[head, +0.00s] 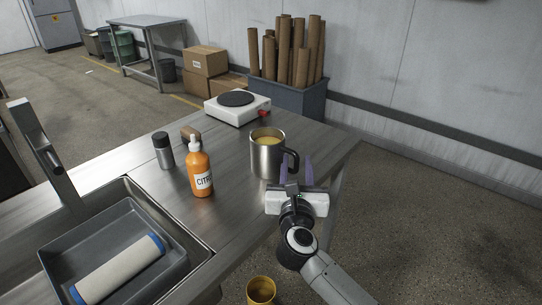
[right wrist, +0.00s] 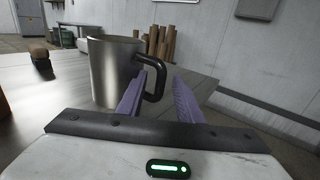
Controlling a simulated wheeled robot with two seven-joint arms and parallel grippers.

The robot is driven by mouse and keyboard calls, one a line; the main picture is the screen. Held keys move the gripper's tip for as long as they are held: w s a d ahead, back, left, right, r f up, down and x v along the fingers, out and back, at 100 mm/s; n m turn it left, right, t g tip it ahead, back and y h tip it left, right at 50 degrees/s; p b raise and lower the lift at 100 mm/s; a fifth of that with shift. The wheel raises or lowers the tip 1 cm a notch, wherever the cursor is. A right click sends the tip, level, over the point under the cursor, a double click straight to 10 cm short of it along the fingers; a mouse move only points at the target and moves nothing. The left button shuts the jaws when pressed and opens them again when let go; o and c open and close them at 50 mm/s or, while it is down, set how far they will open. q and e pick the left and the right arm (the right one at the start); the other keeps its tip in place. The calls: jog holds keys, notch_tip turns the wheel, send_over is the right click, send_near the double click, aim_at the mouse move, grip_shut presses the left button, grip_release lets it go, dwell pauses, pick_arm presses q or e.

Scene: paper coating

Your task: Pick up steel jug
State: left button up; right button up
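The steel jug (head: 266,160) stands upright near the right edge of the metal table, with a yellowish content inside. Its black handle (head: 293,161) points right, towards my right gripper. In the right wrist view the jug (right wrist: 112,75) stands just ahead, with its handle (right wrist: 160,78) in line with the gap between the purple fingers. My right gripper (head: 296,168) is open at the handle; I cannot tell whether the fingers touch it. The right wrist view shows the gripper (right wrist: 160,88) with its fingers apart. My left gripper is not in view.
An orange bottle (head: 200,172) and a dark-capped shaker (head: 163,151) stand left of the jug. A hot plate (head: 237,107) sits behind it. A sink (head: 198,262) with a grey tray and a roller is at lower left. A yellow container (head: 261,291) shows at the bottom.

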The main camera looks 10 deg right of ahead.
grip_shut()
jog(key=shift+r, duration=0.1)
